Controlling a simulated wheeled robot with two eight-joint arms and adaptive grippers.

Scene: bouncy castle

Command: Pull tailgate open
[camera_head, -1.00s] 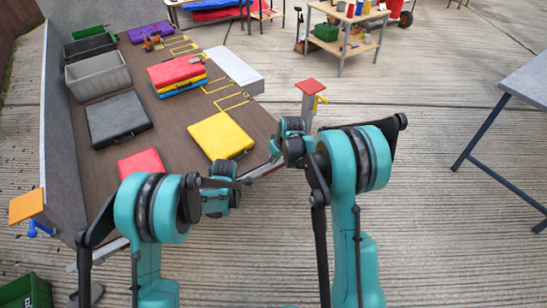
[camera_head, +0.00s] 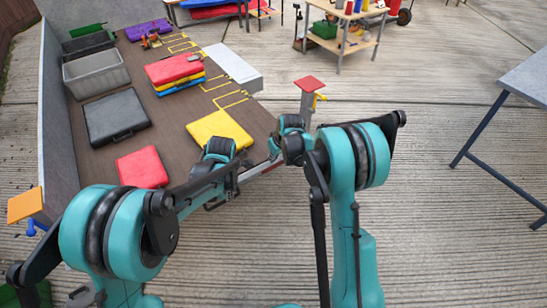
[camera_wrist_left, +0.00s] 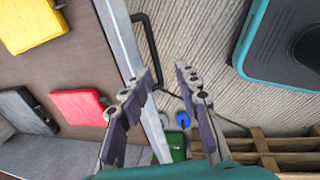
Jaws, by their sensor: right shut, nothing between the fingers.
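The cargo bed's near edge, a pale strip (camera_wrist_left: 122,40) that I take as the tailgate, runs down the left wrist view. A black bar handle (camera_wrist_left: 150,45) stands out from its outer side. My left gripper (camera_wrist_left: 165,76) is open, with nothing seen between its fingers. One finger overlaps the handle's lower end; I cannot tell whether they touch. In the head view my left arm reaches across the near edge of the bed (camera_head: 172,118), hiding part of it. My right gripper (camera_head: 276,150) is shut and empty near the bed's near right corner, partly hidden by my arm.
The bed carries a red case (camera_head: 142,168), a yellow case (camera_head: 220,128), a black case (camera_head: 116,117), stacked cases (camera_head: 174,68) and a grey crate (camera_head: 96,74). A red-topped post (camera_head: 309,88) stands right of it. A grey table (camera_head: 525,80) is far right, with open floor between.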

